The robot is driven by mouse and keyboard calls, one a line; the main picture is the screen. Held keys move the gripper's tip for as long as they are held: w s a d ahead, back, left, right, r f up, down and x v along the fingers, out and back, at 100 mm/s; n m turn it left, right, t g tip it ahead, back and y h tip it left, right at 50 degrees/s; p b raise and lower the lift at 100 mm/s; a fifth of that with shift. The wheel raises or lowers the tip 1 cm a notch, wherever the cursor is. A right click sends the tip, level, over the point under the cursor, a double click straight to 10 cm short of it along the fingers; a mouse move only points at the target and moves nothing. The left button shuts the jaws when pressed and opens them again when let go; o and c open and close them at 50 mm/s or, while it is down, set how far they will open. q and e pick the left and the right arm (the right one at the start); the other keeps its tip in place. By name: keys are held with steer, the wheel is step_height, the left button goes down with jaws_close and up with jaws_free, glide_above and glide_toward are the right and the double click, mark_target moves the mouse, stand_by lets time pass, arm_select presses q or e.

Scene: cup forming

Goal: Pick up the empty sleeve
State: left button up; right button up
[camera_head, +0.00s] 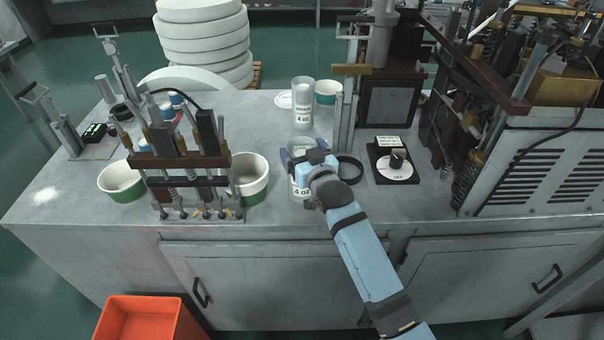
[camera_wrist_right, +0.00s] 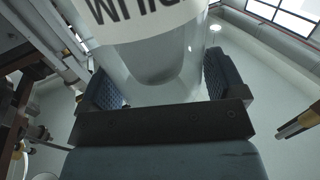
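A clear cylindrical sleeve with a white "4 oz" label (camera_head: 301,191) stands upright on the grey bench, in front of a second, similar sleeve (camera_head: 303,104). My right gripper (camera_head: 303,160) is at the nearer sleeve, its fingers to either side of it. In the right wrist view, the clear wall of this sleeve (camera_wrist_right: 160,62) rises between the two spread pads (camera_wrist_right: 165,85), with a label at the top. The fingers look open around it; contact is hard to judge. Part of the sleeve is hidden behind the gripper. My left gripper is not in view.
Green-and-white tubs (camera_head: 122,182) stand around a metal fixture (camera_head: 185,160) on the left. A black ring (camera_head: 349,170) and a dial box (camera_head: 396,163) are right of the gripper. A large machine (camera_head: 530,150) fills the right. An orange bin (camera_head: 150,318) is below the bench.

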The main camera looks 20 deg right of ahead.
steer(key=c, duration=0.6)
steer(key=shift+r, duration=0.1)
